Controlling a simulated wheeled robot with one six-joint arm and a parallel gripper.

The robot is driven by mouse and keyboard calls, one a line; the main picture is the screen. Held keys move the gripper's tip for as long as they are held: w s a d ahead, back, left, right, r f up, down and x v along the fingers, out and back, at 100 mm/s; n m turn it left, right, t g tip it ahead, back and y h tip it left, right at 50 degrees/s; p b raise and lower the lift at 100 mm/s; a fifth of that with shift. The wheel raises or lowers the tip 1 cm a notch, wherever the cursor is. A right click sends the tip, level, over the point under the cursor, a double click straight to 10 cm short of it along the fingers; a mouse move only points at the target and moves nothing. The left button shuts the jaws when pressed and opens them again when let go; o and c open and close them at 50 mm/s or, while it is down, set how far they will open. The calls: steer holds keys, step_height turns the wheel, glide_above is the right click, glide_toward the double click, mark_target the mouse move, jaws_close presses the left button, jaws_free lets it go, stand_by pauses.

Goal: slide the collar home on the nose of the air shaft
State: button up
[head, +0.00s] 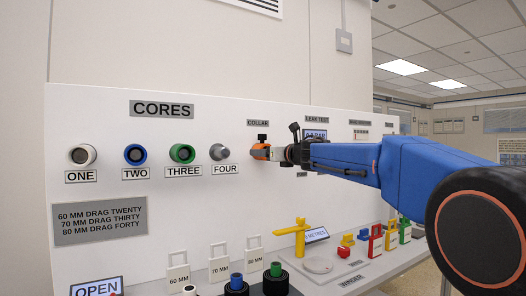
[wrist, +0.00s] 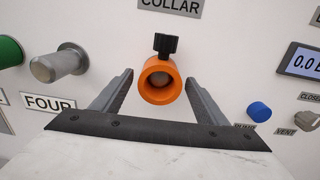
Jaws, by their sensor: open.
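The orange collar (wrist: 160,82) is a ring with a black knob on top, at the wall panel below the COLLAR label. A dull rounded end shows inside its bore. It also shows in the head view (head: 261,152), in front of my gripper. My gripper (wrist: 159,76) is open, one finger on each side of the collar, with visible gaps and no contact that I can see. In the head view my gripper (head: 283,153) reaches the collar from the right. I cannot tell which part is the air shaft's nose, or how far the collar sits on it.
Left of the collar are the grey peg FOUR (wrist: 58,66) and the green core THREE (head: 182,153). A blue button (wrist: 259,112) and a display (wrist: 304,62) are on the right. Below stands a shelf with cores and a yellow post (head: 300,238).

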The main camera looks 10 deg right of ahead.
steer(key=c, duration=1.5)
steer(key=shift+s+d, duration=0.2)
steer(key=shift+s, duration=0.45)
steer(key=shift+v, duration=1.7)
